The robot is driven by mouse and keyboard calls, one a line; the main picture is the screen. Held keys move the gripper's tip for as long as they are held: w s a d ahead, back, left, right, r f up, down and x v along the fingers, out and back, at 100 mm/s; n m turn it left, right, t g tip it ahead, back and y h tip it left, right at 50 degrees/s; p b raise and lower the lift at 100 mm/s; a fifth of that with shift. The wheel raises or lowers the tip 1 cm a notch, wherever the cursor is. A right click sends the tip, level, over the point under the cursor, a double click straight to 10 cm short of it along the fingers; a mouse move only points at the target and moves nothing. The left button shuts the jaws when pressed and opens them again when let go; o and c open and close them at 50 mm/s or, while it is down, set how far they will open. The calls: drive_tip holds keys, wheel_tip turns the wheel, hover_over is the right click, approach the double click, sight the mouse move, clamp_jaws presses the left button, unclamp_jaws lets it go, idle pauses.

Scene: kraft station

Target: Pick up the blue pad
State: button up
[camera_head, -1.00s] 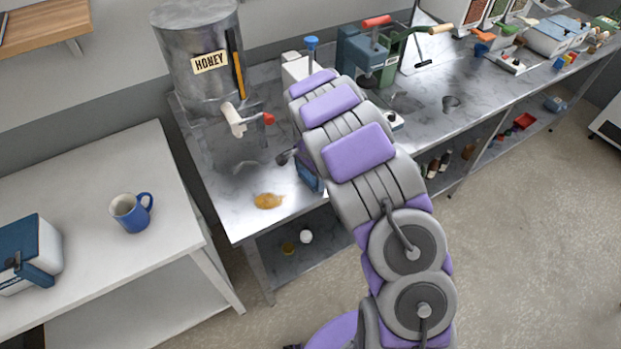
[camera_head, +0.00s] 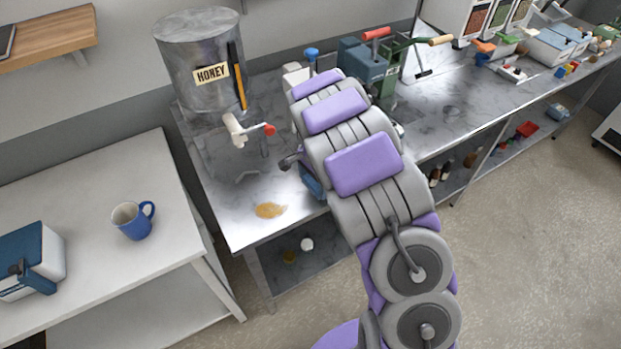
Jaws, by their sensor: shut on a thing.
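A small dark grey part of my gripper (camera_head: 290,161) shows at the left side of my arm, above the front end of the metal bench. The rest of the gripper is hidden behind the arm. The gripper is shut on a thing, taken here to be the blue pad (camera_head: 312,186). Only a blue edge of it shows, just below the gripper and left of the arm, near the bench's front edge. The fingertips and their contact with the pad are hidden.
The metal bench (camera_head: 238,229) carries a honey tank (camera_head: 203,97) and an amber puddle (camera_head: 270,211). A green press (camera_head: 386,84) stands behind my arm. A white table (camera_head: 95,265) at left holds a blue mug (camera_head: 135,223) and a blue-white box (camera_head: 42,250).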

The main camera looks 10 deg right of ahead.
drive_tip(key=s+d+r+p, duration=0.1)
drive_tip(key=s+d, duration=0.1)
drive_tip(key=s, duration=1.2)
drive_tip(key=shift+d+r, duration=0.2)
drive_tip(key=shift+d, duration=0.15)
